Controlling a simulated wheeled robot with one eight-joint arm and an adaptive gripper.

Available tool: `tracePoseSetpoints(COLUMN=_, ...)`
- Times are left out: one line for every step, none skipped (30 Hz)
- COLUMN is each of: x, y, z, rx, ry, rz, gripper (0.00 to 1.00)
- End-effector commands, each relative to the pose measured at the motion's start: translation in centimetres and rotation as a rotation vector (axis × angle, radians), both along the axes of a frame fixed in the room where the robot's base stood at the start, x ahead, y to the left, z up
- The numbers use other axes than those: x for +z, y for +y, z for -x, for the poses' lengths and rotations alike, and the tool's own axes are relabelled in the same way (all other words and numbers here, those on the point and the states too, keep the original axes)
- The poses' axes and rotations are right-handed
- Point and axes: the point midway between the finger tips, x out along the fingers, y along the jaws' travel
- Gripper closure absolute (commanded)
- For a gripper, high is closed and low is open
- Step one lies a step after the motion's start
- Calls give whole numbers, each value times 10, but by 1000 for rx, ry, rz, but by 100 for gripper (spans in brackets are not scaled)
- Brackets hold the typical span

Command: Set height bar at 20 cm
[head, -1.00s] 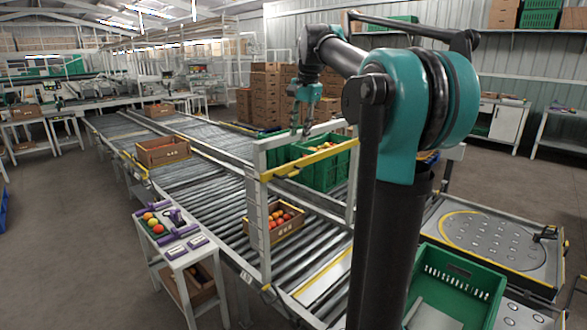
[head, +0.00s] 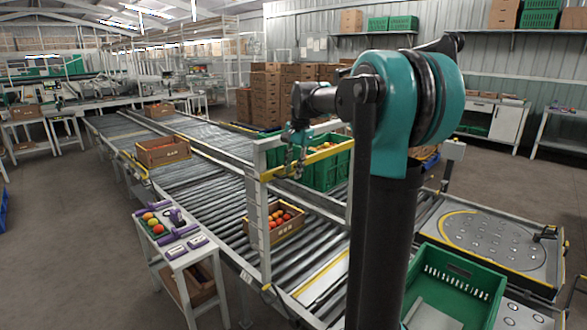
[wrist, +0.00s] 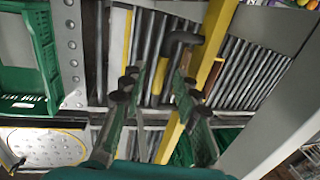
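The height bar (head: 325,154) is yellow and spans a white frame (head: 263,225) over the roller conveyor, fixed between its posts. The left post carries fine scale marks too small to read. In the wrist view the yellow bar (wrist: 208,60) runs diagonally, right of centre, with a black bent handle (wrist: 183,40) beside it. My gripper (head: 293,172) is at the bar, near its left half; the wrist view shows its two fingers (wrist: 158,88) apart, with the handle's end beyond the gap. Whether they touch the bar or handle cannot be told.
A cardboard box of tomatoes (head: 276,222) sits on the rollers by the frame, with a green crate (head: 325,172) behind it. Another box (head: 163,153) stands farther left.

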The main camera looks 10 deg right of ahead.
Motion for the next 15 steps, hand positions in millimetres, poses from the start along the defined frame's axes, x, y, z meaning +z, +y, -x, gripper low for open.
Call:
tracePoseSetpoints(x=0, y=0, z=0, rx=0, ry=0, rz=0, gripper=69)
tracePoseSetpoints(x=0, y=0, z=0, rx=0, ry=0, rz=0, gripper=69)
tracePoseSetpoints(x=0, y=0, z=0, rx=0, ry=0, rz=0, gripper=69)
tracePoseSetpoints(x=0, y=0, z=0, rx=0, ry=0, rz=0, gripper=69)
tracePoseSetpoints(x=0, y=0, z=0, rx=0, ry=0, rz=0, gripper=73)
tracePoseSetpoints(x=0, y=0, z=0, rx=0, ry=0, rz=0, gripper=78)
tracePoseSetpoints(x=0, y=0, z=0, rx=0, ry=0, rz=0, gripper=82)
tracePoseSetpoints(x=0, y=0, z=0, rx=0, ry=0, rz=0, gripper=85)
tracePoseSetpoints(x=0, y=0, z=0, rx=0, ry=0, rz=0, gripper=90)
tracePoseSetpoints(x=0, y=0, z=0, rx=0, ry=0, rz=0, gripper=94)
tracePoseSetpoints(x=0, y=0, z=0, rx=0, ry=0, rz=0, gripper=98)
tracePoseSetpoints(x=0, y=0, z=0, rx=0, ry=0, rz=0, gripper=100)
tracePoseSetpoints(x=0, y=0, z=0, rx=0, ry=0, rz=0, gripper=100)
tracePoseSetpoints(x=0, y=0, z=0, rx=0, ry=0, rz=0, gripper=100)
tracePoseSetpoints(x=0, y=0, z=0, rx=0, ry=0, rz=0, gripper=100)
